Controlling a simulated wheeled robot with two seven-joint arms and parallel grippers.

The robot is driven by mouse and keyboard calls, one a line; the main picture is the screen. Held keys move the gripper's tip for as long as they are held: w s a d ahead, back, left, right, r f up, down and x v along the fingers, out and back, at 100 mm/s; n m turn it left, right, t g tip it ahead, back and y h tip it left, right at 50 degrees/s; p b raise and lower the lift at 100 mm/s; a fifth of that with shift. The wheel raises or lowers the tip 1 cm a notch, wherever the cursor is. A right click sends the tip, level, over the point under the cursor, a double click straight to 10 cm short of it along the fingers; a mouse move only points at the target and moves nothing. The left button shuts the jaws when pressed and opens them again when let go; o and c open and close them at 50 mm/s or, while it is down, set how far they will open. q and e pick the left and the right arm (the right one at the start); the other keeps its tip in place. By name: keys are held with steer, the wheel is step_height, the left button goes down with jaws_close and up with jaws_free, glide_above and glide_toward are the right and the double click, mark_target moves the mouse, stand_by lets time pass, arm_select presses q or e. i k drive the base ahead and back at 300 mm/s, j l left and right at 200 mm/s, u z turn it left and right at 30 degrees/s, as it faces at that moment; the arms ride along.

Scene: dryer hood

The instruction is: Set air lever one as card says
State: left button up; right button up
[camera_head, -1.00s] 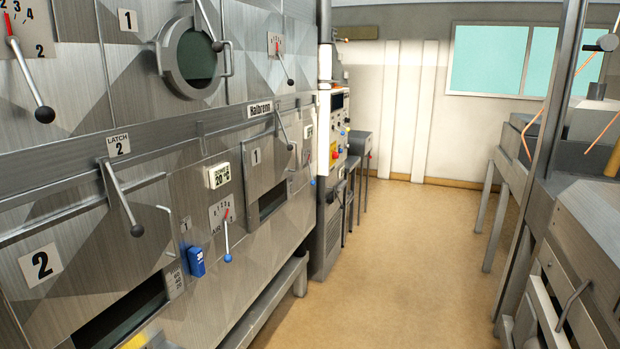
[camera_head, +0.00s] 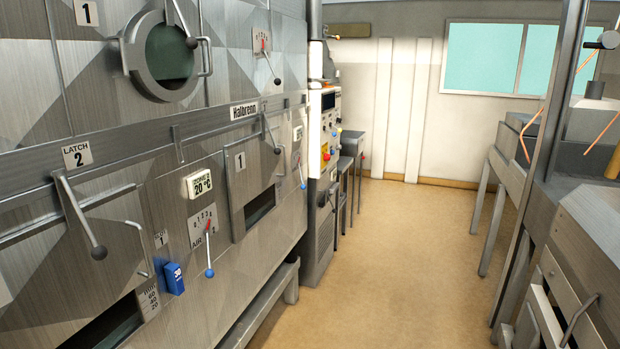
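An air lever with a blue ball end (camera_head: 209,272) hangs down from a white scale plate marked AIR (camera_head: 202,226) on the dryer front, left of centre. Its red pointer is up on the numbered scale, but the exact mark is too small to read. A small plate with a 1 (camera_head: 161,238) is to its left. A second lever with a blue ball (camera_head: 303,186) shows farther along the front; its plate is unclear. No card with a lever setting can be made out. Neither of my grippers is in view.
Latch 2's handle (camera_head: 98,252) and a blue block (camera_head: 173,278) stick out left of the lever. A display reading 20 °C (camera_head: 199,183) is above it. A metal rail (camera_head: 262,305) runs low along the front. The tan floor (camera_head: 400,270) is clear; benches (camera_head: 500,185) stand right.

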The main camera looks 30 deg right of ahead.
mark_target(304, 187)
steer(key=i+l+z, duration=0.3)
steer(key=i+l, duration=1.1)
steer(key=i, duration=0.2)
